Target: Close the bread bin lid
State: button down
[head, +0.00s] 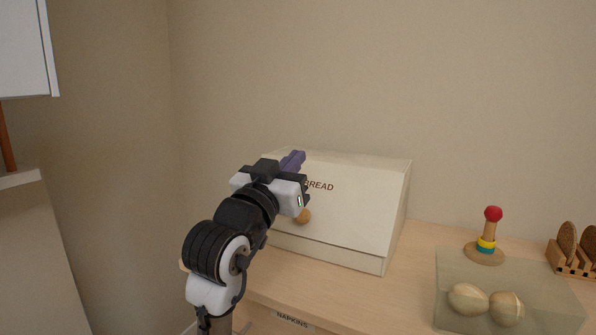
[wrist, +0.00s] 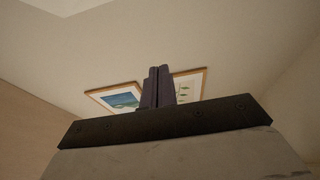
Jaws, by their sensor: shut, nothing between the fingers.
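The cream bread bin (head: 394,206) stands on the wooden counter against the wall in the head view. Its sloped front lid (head: 352,212) carries the word BREAD and a round wooden knob (head: 303,216). The lid lies down over the front, with its lower edge along the base and no clear gap in view. My gripper (head: 293,160) is in front of the lid's upper left part and hides some of it; I cannot tell whether it touches. Its purple fingers are together and empty, and they point upward in the wrist view (wrist: 158,88).
Right of the bin are a ring stacker with a red top (head: 487,236), a translucent tray (head: 455,270) with two pale round items, and a wooden rack (head: 572,258). A NAPKINS label (head: 292,319) is on the counter front. Two framed pictures (wrist: 122,97) show in the wrist view.

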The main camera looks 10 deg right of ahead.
jog(key=shift+t+h, duration=0.6)
jog(key=shift+t, duration=0.2)
jog(key=shift+s+a+f+b, duration=0.1)
jog(key=shift+s+f+b, duration=0.05)
jog(key=shift+f+b, duration=1.05)
jog(key=shift+s+f+b, duration=0.1)
jog(key=shift+f+b, duration=0.8)
jog(key=shift+f, duration=0.45)
jog(key=shift+r, duration=0.15)
